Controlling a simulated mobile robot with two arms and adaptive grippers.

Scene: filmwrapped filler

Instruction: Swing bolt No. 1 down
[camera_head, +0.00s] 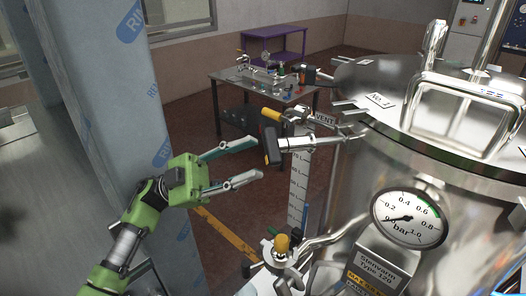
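The steel vessel (345,190) fills the right side, with a "No. 1" label (380,100) on its lid rim. Below that label a steel bolt (302,143) sticks out leftward, roughly level, with a black and yellow knob (272,146) at its outer end. It appears to be swing bolt No. 1. My green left gripper (257,158) is open and empty. Its two fingers point right toward the knob, the upper tip close to it and the lower tip below it. Whether a finger touches the knob cannot be told. My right gripper is not in view.
A vent valve with an orange handle (271,115) and a "VENT" tag (325,121) sits just above the bolt. A pressure gauge (409,218) and a yellow-capped valve (281,244) are lower. A film-wrapped column (118,70) stands left. A workbench (235,84) is behind.

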